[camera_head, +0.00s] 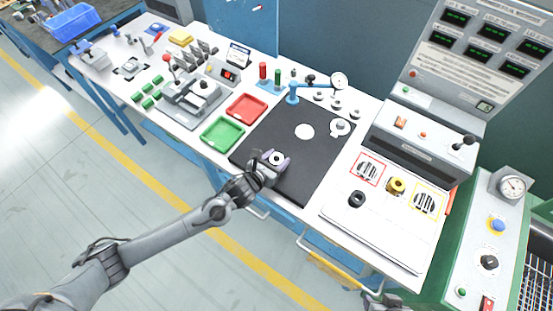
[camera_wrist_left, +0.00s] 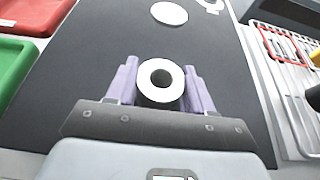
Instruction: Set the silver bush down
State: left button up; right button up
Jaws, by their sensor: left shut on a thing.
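The silver bush (camera_wrist_left: 146,81), a short ring with a dark bore, stands between the purple fingers of my left gripper (camera_wrist_left: 161,84) in the left wrist view. Its ringed end faces the camera. In the head view the left gripper (camera_head: 275,161) is shut on the bush over the near part of the black mat (camera_head: 292,186). I cannot tell whether the bush touches the mat. A white disc (camera_head: 304,131) lies on the mat beyond the gripper; it also shows in the left wrist view (camera_wrist_left: 169,14). My right gripper is not clearly seen.
Red (camera_head: 246,109) and green (camera_head: 222,133) trays lie left of the mat. A blue-armed stand (camera_head: 293,96) and small round parts stand at its far side. A brass bush (camera_head: 396,186) and a black ring (camera_head: 356,199) are on the right. Bare mat surrounds the gripper.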

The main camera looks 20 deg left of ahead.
pick_arm(q)
jog(key=shift+f, duration=0.15)
jog(key=o, duration=1.2)
jog(key=shift+o, duration=0.2)
jog(key=shift+r, duration=0.25)
jog(key=s+a+r+m+g+y, duration=0.1)
jog(key=s+m+g, duration=0.3)
jog(key=s+m, duration=1.1)
jog(key=s+a+r+m+g+y+p, duration=0.1)
jog(key=s+a+m+g, duration=0.3)
jog(key=s+m, duration=1.1)
jog(key=r+m+g, duration=0.1)
jog(key=m, duration=0.4)
jog(key=shift+s+r+y+p, duration=0.15)
jog(key=shift+r+y+p, duration=0.15)
jog(key=shift+r+y, duration=0.1)
